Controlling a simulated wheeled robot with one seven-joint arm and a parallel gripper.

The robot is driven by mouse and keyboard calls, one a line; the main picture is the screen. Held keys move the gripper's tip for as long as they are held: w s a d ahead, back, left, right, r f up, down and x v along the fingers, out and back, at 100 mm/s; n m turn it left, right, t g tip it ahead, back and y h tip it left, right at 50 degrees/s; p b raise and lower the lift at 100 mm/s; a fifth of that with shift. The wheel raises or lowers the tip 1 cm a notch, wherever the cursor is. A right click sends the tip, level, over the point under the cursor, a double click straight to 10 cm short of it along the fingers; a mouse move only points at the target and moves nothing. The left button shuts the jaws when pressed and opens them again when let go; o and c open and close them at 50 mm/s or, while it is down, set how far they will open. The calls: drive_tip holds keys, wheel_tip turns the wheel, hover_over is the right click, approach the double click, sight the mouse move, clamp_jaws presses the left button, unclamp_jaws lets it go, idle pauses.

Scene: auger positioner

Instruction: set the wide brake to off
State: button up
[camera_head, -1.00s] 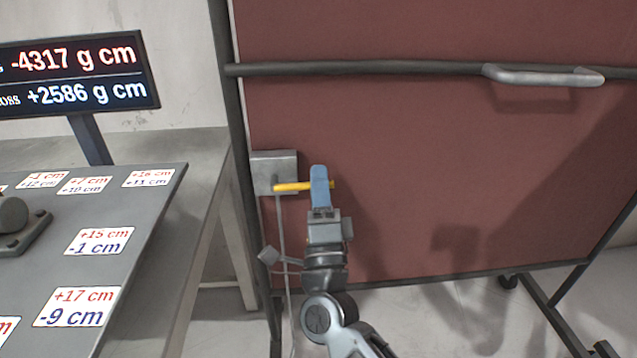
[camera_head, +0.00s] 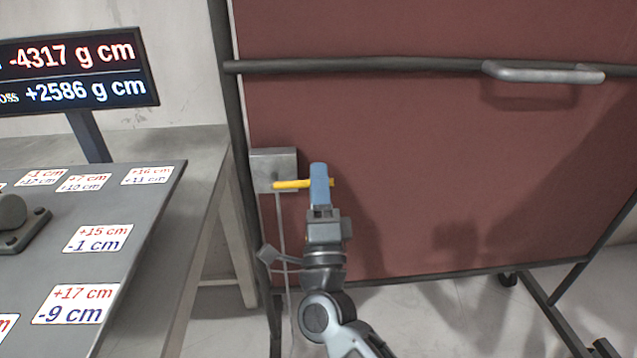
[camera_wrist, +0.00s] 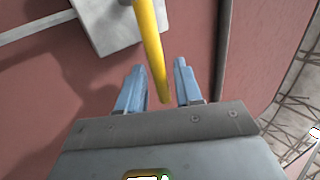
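The brake shows as a grey box (camera_head: 273,168) on the red panel, with a yellow lever (camera_head: 292,184) sticking out to the right, roughly level. My gripper (camera_head: 320,172) is at the lever's outer end. In the wrist view, the yellow lever (camera_wrist: 151,50) runs from the grey box (camera_wrist: 108,22) down between the two blue fingers of my gripper (camera_wrist: 160,85). The fingers are open, one on each side of the lever, with a visible gap on both sides. The head view shows the fingers overlapping the lever near its tip.
The red panel (camera_head: 420,170) stands upright in a dark frame with a grey handle (camera_head: 545,73) at upper right. A grey table (camera_head: 200,165) with a tilted board of number cards (camera_head: 98,238) and a display (camera_head: 80,72) stand at left. A thin pale rod hangs below the box.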

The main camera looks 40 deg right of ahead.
drive_tip(key=v, duration=0.7)
drive_tip(key=shift+s+a+f, duration=0.2)
drive_tip(key=shift+s+f, duration=0.05)
drive_tip(key=s+a+f+n+g+y, duration=0.25)
drive_tip(key=s+n+y, duration=0.55)
drive_tip(key=s+n, duration=0.65)
drive_tip(key=s+a+f+n+g+y, duration=0.15)
drive_tip(key=s+a+n+y, duration=0.4)
drive_tip(key=s+n, duration=0.85)
wheel_tip(320, 180, up, 16)
drive_tip(key=s+d+m+g+y+p, duration=0.1)
drive_tip(key=s+m+p, duration=0.2)
drive_tip(key=p, duration=1.2)
drive_tip(key=shift+d+r, duration=0.15)
drive_tip(key=shift+d, duration=0.15)
